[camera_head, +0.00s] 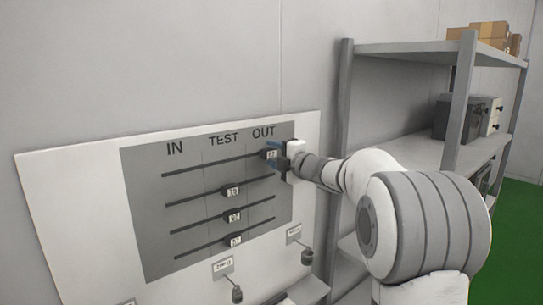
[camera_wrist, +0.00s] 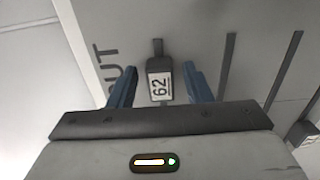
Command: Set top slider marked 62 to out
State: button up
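The top slider (camera_wrist: 160,80) is a dark knob with a white label reading 62. In the head view it (camera_head: 269,155) sits near the right end of its slot, below the word OUT (camera_head: 263,132). A short piece of slot shows beyond it in the wrist view. My gripper (camera_head: 276,155) is at the knob, its blue fingers one on each side. In the wrist view my gripper (camera_wrist: 160,87) is open, with a gap between each finger and the knob. In the head view the gripper partly hides the knob.
The grey panel (camera_head: 135,190) carries several lower sliders near mid-slot, under TEST, including one (camera_head: 233,190) just below. Small labelled knobs (camera_head: 307,257) stick out along the board's lower part. A metal shelf (camera_head: 345,130) stands close on the right, behind my arm.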

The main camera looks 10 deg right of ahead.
jog(key=shift+s+a, duration=0.1)
jog(key=shift+a, duration=0.1)
jog(key=shift+s+d, duration=0.2)
jog(key=b+v, duration=0.2)
jog(key=v, duration=0.5)
jog(key=shift+s, duration=0.15)
